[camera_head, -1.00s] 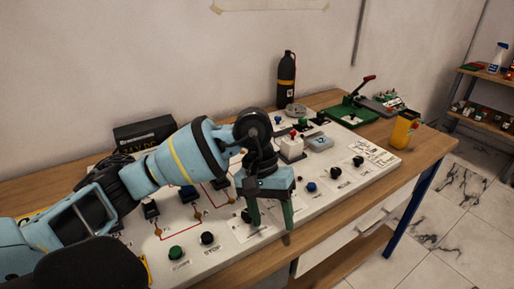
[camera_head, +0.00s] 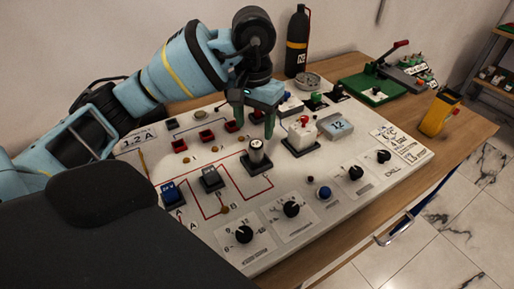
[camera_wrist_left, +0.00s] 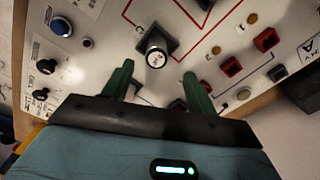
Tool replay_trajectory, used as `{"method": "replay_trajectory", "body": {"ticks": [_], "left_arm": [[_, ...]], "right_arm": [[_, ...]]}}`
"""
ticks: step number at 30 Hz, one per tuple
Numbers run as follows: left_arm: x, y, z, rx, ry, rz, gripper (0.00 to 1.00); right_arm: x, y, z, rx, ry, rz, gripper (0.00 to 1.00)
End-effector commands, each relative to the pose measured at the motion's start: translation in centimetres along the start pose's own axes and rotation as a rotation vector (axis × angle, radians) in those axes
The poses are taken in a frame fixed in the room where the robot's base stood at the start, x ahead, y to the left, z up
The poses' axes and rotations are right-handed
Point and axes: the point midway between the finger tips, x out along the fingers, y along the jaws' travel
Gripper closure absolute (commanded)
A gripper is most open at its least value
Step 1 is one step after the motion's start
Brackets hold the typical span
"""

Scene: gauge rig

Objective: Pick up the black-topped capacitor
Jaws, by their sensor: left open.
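A short upright cylinder (camera_head: 256,153) on a black square base stands on the white panel (camera_head: 316,200). It looks like the capacitor, but its top looks pale grey in the head view, so I cannot confirm a black top. In the left wrist view the cylinder (camera_wrist_left: 156,52) lies just beyond the fingertips, roughly centred between them. My left gripper (camera_head: 254,117) is open and empty, its green fingers pointing down over the panel, behind the cylinder in the picture. The open fingers also show in the left wrist view (camera_wrist_left: 158,74). My right gripper is out of view.
A blue-topped block (camera_head: 172,194) and a grey block (camera_head: 211,179) stand left of the cylinder. Red sockets (camera_head: 206,136) lie behind. A black bottle (camera_head: 297,42) stands at the back. Black knobs (camera_head: 291,208) line the front.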

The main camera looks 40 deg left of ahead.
Motion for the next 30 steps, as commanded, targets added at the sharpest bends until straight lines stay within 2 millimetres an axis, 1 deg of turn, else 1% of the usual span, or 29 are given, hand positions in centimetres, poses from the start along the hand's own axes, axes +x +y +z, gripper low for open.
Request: {"method": "replay_trajectory", "body": {"ticks": [4, 9, 16, 24, 27, 30], "left_arm": [[0.8, 0.0, 0.0, 0.0, -0.003, 0.0, 0.42], [2.5, 0.1, 0.0, -0.001, -0.004, 0.0, 0.42], [3.1, 0.1, 0.0, -0.001, -0.002, 0.001, 0.42], [6.6, 0.4, -0.2, -0.002, -0.002, 0.001, 0.42], [7.5, 0.4, -0.2, -0.001, -0.001, 0.001, 0.42], [7.8, 0.4, -0.2, -0.001, 0.0, 0.0, 0.42]], "right_arm": [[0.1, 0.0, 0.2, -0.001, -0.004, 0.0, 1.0], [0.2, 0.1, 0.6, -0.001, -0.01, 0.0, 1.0], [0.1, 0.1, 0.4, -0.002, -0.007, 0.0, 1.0], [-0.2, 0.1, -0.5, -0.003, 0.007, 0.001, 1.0], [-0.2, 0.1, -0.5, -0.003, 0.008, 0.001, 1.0], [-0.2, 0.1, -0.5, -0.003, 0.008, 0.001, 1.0]]}}
